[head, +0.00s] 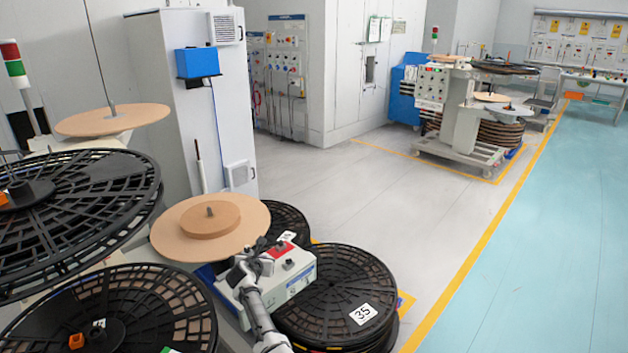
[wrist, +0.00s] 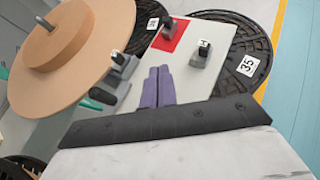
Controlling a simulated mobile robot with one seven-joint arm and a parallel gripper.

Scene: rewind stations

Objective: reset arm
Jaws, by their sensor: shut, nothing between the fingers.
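My gripper (wrist: 159,72) shows in the wrist view as two purple fingers pressed together, with nothing between them. The fingers point at the pale top of a control box, whose side shows in the head view (head: 303,281). The box carries a red panel (wrist: 171,36) with a dark switch on it and a second switch (wrist: 201,54) beside it. In the head view my gripper (head: 262,262) is over the box, partly hidden by my arm. I cannot tell whether the fingers touch the box.
A tan disc (head: 170,227) stands left of the box. Black reels with a 35 label (head: 363,314) stand right of it, and a large black reel (head: 110,205) is at far left. A reel machine (head: 465,120) stands further back. The grey floor (head: 370,215) between is clear.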

